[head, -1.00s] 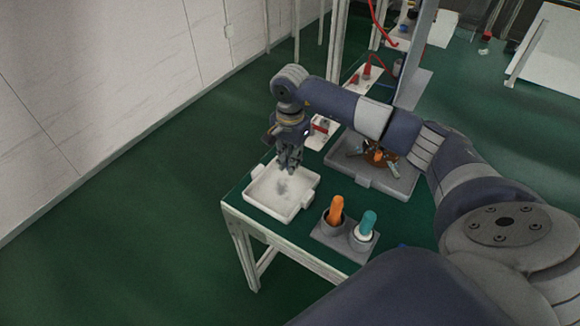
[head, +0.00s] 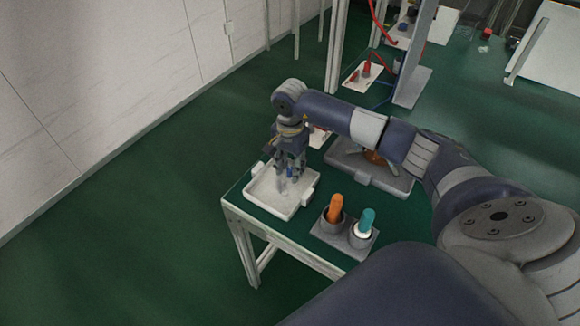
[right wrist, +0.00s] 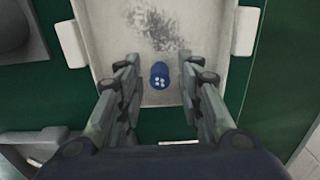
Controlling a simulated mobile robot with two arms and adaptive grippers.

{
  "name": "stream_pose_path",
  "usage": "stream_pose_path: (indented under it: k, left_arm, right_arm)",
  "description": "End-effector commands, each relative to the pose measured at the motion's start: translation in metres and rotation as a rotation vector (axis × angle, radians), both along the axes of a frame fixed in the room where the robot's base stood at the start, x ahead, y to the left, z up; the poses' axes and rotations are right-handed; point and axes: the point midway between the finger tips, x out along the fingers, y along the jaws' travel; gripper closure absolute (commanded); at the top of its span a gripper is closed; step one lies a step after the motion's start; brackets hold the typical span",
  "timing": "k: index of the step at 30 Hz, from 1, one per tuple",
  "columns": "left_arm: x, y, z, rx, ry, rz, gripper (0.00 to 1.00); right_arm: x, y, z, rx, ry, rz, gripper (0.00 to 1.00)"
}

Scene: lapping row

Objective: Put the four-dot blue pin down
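The blue pin (right wrist: 160,75) shows its end with four white dots in the right wrist view. It appears to stand on the floor of the white tray (right wrist: 98,42), near one wall. My right gripper (right wrist: 160,67) is open around the pin, with a gap on each side between pin and fingers. In the head view the right gripper (head: 290,178) reaches down into the same white tray (head: 272,204) at the table's corner; the pin is hard to make out there. My left gripper is not in view.
A grey holder (head: 330,236) with an orange-handled tool (head: 335,208) and a teal-handled tool (head: 367,221) stands beside the tray. A grey bin (head: 392,182) lies behind, partly hidden by my right arm. A dark smudge (right wrist: 158,28) marks the tray floor.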

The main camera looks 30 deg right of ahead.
Motion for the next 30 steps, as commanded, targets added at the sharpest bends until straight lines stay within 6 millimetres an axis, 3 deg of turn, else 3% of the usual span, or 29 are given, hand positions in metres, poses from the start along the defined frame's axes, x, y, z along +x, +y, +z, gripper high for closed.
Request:
stream_pose_path:
  k: [8,21,30]
  left_arm:
    - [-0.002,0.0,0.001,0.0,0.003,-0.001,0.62]
    - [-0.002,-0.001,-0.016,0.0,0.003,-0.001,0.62]
    - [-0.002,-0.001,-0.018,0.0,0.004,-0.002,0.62]
  right_arm:
    - [0.001,0.0,0.01,0.001,-0.004,0.0,0.66]
    - [0.001,0.0,0.099,0.0,-0.004,0.0,0.66]
    - [0.0,0.0,0.123,0.0,0.0,0.0,0.66]
